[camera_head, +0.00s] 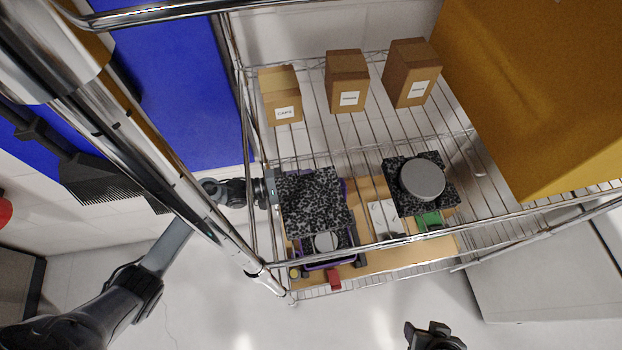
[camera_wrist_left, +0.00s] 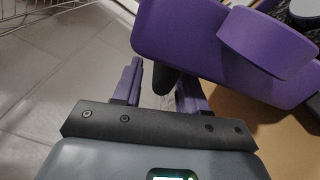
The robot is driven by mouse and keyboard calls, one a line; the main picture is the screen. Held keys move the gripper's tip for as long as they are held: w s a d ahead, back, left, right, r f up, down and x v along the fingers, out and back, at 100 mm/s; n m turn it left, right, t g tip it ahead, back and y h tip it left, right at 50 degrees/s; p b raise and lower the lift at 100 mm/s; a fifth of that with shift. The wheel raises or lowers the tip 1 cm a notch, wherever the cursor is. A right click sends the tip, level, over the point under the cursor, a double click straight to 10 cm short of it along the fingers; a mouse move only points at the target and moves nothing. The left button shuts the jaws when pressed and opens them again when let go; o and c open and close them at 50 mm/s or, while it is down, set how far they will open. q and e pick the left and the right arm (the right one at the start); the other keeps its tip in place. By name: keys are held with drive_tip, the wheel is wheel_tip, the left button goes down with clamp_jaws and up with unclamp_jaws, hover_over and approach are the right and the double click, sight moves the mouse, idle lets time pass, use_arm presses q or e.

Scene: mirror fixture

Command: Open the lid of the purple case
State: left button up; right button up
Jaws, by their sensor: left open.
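The purple case (camera_head: 328,267) is on the lower level of the wire rack, partly under a black-and-white speckled panel (camera_head: 315,203). I cannot tell whether this panel is part of its lid. In the left wrist view, purple case parts (camera_wrist_left: 185,40) fill the upper right, with a rounded purple piece in front. My left gripper (camera_head: 268,192) reaches in at the rack's left side, beside the panel. Its open fingers (camera_wrist_left: 160,88) are close to the purple body, with a dark rounded piece behind the gap; contact is unclear. My right gripper (camera_head: 435,335) is low in the picture, away from the rack.
Rack rails and a post (camera_head: 248,130) stand close around my left arm. A second speckled panel with a grey disc (camera_head: 422,180) sits to the right, above something green (camera_head: 430,221). Several cardboard boxes (camera_head: 347,82) stand at the back. Floor in front is clear.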

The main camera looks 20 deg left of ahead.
use_arm(q)
drive_tip(key=shift+x, duration=1.1)
clamp_jaws()
